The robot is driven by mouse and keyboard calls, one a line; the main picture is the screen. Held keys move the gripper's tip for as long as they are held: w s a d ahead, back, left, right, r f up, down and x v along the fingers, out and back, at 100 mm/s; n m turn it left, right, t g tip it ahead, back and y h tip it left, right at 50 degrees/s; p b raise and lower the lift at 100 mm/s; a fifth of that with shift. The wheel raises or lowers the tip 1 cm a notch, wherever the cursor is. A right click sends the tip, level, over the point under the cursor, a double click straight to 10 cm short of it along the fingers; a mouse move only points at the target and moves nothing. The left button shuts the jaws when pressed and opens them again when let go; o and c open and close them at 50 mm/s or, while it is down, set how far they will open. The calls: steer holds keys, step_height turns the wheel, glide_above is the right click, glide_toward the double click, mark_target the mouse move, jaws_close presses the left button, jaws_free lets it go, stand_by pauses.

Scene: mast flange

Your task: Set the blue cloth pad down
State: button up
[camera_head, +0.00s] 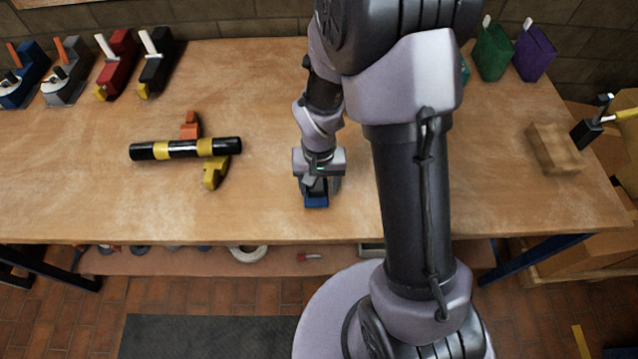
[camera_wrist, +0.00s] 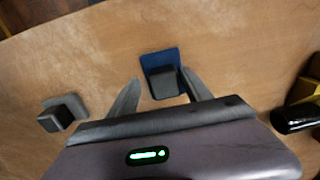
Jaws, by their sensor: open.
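The blue cloth pad (camera_head: 316,201) lies on the wooden bench near its front edge. In the wrist view the blue pad (camera_wrist: 158,55) shows with a dark grey block (camera_wrist: 163,83) on top of it. My gripper (camera_head: 321,188) is low over the pad, and its fingers stand apart. In the wrist view my gripper (camera_wrist: 160,88) has one finger on each side of the block; the right finger is nearer to it, and whether it touches I cannot tell. Part of the pad is hidden under the block and gripper.
A black and yellow tube (camera_head: 185,149) lies on orange and yellow supports to the left. A small grey block (camera_wrist: 62,112) stands left in the wrist view. Several coloured tools line the back left. A wooden block (camera_head: 555,149) sits at right. The bench between the tube and gripper is clear.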

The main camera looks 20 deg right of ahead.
step_height(320, 180, up, 12)
steer(key=p, duration=0.5)
step_height(320, 180, up, 12)
steer(key=t, duration=0.3)
glide_above(319, 184)
steer(key=s+a, duration=0.2)
steer(key=s, duration=0.2)
steer(key=s+a+r+t+y, duration=0.2)
steer(key=s+r, duration=0.6)
steer(key=s, duration=0.1)
steer(key=shift+s+m+t, duration=0.2)
steer(key=shift+m+t, duration=0.2)
steer(key=shift+a, duration=0.1)
steer(key=shift+f+b, duration=0.75)
steer(key=shift+b, duration=0.05)
